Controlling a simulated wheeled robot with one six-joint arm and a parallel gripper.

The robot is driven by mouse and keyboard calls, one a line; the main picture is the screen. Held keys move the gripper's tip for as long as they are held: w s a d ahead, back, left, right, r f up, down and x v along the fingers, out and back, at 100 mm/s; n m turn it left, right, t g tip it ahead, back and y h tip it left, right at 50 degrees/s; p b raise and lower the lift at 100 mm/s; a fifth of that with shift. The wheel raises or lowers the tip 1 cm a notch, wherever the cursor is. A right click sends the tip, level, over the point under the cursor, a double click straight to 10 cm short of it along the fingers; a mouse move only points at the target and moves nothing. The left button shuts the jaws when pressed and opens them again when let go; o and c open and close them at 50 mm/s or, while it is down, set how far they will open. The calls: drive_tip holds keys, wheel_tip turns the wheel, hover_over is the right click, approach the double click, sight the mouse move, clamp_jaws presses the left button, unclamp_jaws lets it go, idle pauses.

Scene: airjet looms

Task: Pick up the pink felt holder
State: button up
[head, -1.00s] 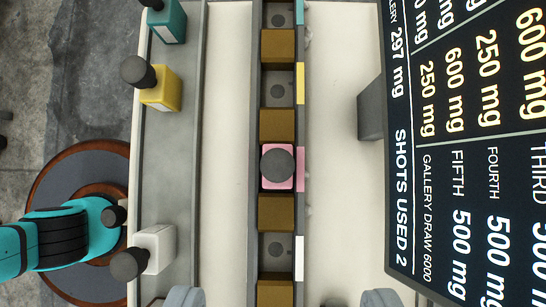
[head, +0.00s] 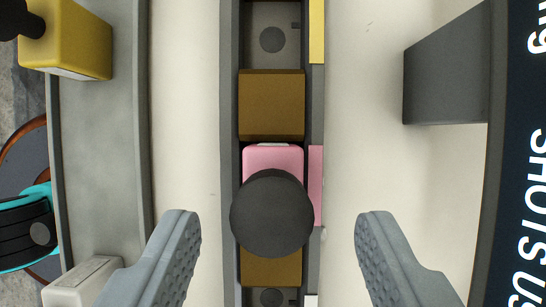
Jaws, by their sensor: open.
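The pink felt holder (head: 273,157) sits in a slot of the dark grey rail (head: 230,110) in the middle of the head view. A round dark grey knob (head: 272,213) on top hides most of it. A pink label (head: 315,185) is on the rail beside it. My gripper (head: 275,226) is open, with one grey finger on each side of the knob and clear gaps between. Nothing is between the fingers in contact with them.
Brown blocks (head: 271,104) stand in the rail on both sides of the pink holder. A yellow holder (head: 72,38) and a white holder (head: 82,283) stand on the left ledge. A dark post (head: 445,70) and display screen (head: 527,150) stand at right.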

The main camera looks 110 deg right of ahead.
drive_tip(key=x, duration=0.4)
drive_tip(key=shift+s+a, duration=0.1)
clamp_jaws()
